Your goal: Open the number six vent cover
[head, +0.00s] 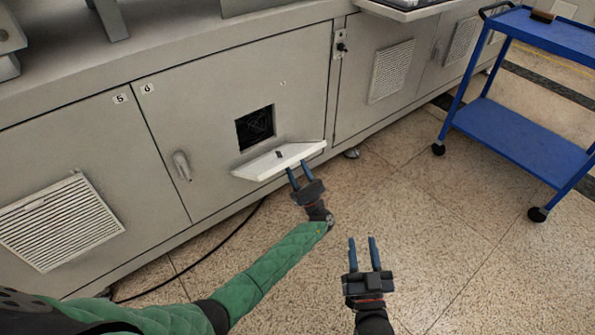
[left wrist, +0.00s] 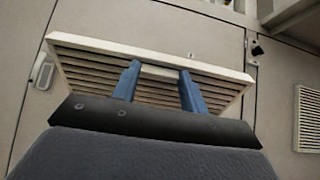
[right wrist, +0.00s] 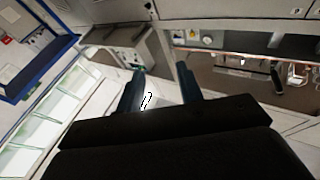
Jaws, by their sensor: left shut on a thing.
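The number six vent cover (head: 262,165) is a pale slatted panel on the cabinet door marked 6 (head: 147,88). It is tilted outward and down, below a dark square opening (head: 255,128) with a fan-like shape inside. My left gripper (head: 300,171) is shut on the cover's outer edge. In the left wrist view the slatted cover (left wrist: 80,68) fills the space ahead, and the blue fingers (left wrist: 158,85) reach its edge; the exact contact is partly hidden. My right gripper (head: 362,248) is open and empty above the floor, apart from the cabinet.
The number five vent cover (head: 60,222) lies flat on the door to the left. A door handle (head: 181,166) is left of the opening. A blue cart (head: 525,140) stands at the right. A black cable (head: 215,252) runs along the floor by the cabinet.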

